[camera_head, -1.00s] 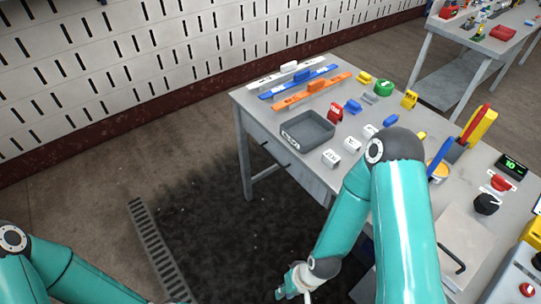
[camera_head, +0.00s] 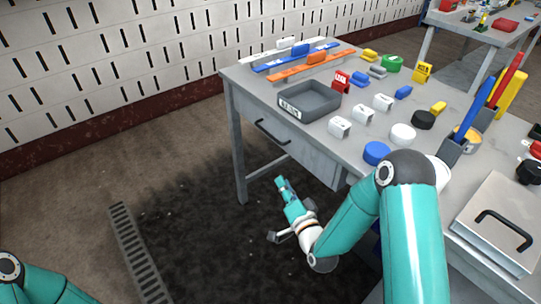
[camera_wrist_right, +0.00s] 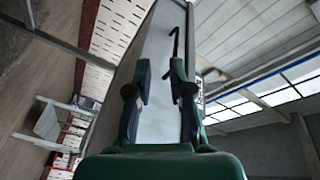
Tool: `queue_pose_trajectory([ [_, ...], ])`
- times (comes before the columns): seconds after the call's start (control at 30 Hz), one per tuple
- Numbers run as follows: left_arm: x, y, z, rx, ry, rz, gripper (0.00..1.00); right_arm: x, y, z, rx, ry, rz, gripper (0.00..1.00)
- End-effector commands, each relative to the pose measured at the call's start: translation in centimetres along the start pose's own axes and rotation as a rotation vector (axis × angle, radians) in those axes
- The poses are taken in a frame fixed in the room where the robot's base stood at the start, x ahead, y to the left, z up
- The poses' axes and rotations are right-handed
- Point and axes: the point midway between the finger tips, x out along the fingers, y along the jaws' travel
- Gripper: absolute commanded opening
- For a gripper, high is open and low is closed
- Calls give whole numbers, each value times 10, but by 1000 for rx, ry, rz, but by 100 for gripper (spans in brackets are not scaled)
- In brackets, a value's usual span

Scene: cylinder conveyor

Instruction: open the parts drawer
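The parts drawer (camera_head: 308,157) is a grey front under the tabletop, with a dark bar handle (camera_head: 272,132). It looks shut. My right gripper (camera_head: 284,187) is below and in front of the drawer, apart from the handle. In the right wrist view its two green fingers (camera_wrist_right: 160,78) are spread with nothing between them. The dark handle (camera_wrist_right: 175,45) shows beyond the fingertips there, on the pale drawer front. My left arm shows only at the lower left corner of the head view; its gripper is out of view.
The grey workbench (camera_head: 345,105) carries a grey tray (camera_head: 312,101) above the drawer, coloured rails and several small parts. A lidded box (camera_head: 495,225) stands at the right. A bench leg (camera_head: 238,150) stands left of the drawer. The floor in front is clear apart from a grate (camera_head: 140,262).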

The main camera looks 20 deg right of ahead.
Motion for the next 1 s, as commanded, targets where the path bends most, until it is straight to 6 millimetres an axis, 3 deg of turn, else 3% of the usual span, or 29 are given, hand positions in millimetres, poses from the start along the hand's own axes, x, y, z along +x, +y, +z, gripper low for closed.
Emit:
queue_pose_trajectory([
  [0.03,16,-6,0,0,1,0,40,2,6,-2,20,47,-44,21],
  [0.1,22,-8,0,0,1,0,40,3,0,-11,44,93,-92,21],
  [0.37,21,-8,-1,0,1,0,40,18,-11,-24,65,134,-140,21],
  [1.0,20,-7,0,0,1,0,40,141,-26,-41,64,134,-136,21],
])
